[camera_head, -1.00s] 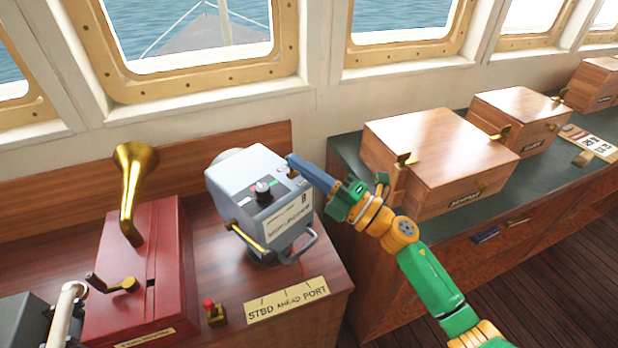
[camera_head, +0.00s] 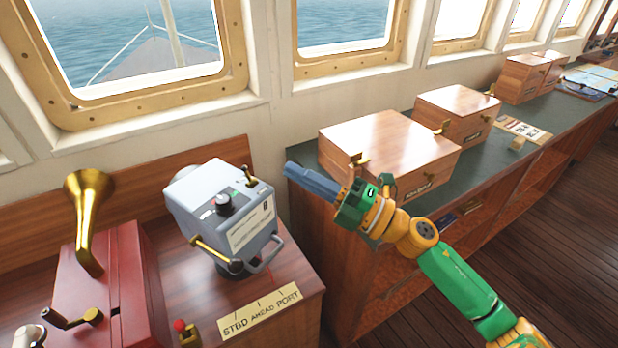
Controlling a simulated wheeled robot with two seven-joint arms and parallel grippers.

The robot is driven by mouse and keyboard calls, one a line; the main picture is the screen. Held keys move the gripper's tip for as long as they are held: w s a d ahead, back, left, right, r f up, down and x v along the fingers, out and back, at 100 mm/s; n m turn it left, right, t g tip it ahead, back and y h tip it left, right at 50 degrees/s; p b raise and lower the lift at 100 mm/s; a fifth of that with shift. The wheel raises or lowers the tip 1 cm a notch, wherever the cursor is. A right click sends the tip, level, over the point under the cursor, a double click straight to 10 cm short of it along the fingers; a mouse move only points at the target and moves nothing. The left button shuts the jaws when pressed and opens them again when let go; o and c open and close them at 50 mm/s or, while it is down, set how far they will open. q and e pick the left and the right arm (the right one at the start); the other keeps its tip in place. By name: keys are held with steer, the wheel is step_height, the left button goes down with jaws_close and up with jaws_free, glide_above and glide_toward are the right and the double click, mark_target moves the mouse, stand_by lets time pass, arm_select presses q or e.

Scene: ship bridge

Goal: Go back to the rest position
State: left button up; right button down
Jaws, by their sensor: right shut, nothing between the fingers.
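My right arm is green and orange and comes in from the lower right. My right gripper (camera_head: 298,172) has dark blue-grey fingers that are shut with nothing between them. It points left, to the right of the grey control box (camera_head: 212,200) and apart from it in the picture. The gripper's body overlaps the near side of the large wooden box (camera_head: 385,140) in the picture; I cannot tell how close they are. My left gripper is out of view.
A red box (camera_head: 112,270) with a brass horn (camera_head: 88,210) stands at the left. Smaller wooden boxes (camera_head: 455,112) stand along the green counter. Wooden floor (camera_head: 560,225) is free at the right.

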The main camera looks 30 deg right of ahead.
steer(key=w+d+f+m+t+h, duration=0.1)
steer(key=d+f+m+h, duration=0.45)
steer(key=f, duration=0.25)
steer(key=w+d+f+m+t+h, duration=0.1)
steer(key=d+f+m+h, duration=0.4)
steer(key=f+m, duration=0.2)
steer(key=s+d+f+m+g+h, duration=0.1)
steer(key=s+f+m+g+h, duration=0.15)
steer(key=f, duration=0.65)
steer(key=s+d+f+m+g+h, duration=0.1)
steer(key=s+f+m+g, duration=0.15)
steer(key=f, duration=0.65)
steer(key=s+a+f+m+g, duration=0.3)
steer(key=s+f+m+g, duration=0.15)
steer(key=s+f, duration=0.8)
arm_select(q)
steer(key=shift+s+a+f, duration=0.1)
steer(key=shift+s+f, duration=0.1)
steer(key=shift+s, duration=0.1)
arm_select(e)
steer(key=s+a+f+m+g, duration=0.1)
steer(key=s+a+f+g, duration=0.3)
steer(key=s, duration=0.6)
steer(key=s+a+f+g, duration=0.4)
steer(key=s+a+f, duration=0.2)
steer(key=s+f, duration=0.2)
steer(key=shift+s+m+y, duration=0.4)
steer(key=shift+s, duration=0.55)
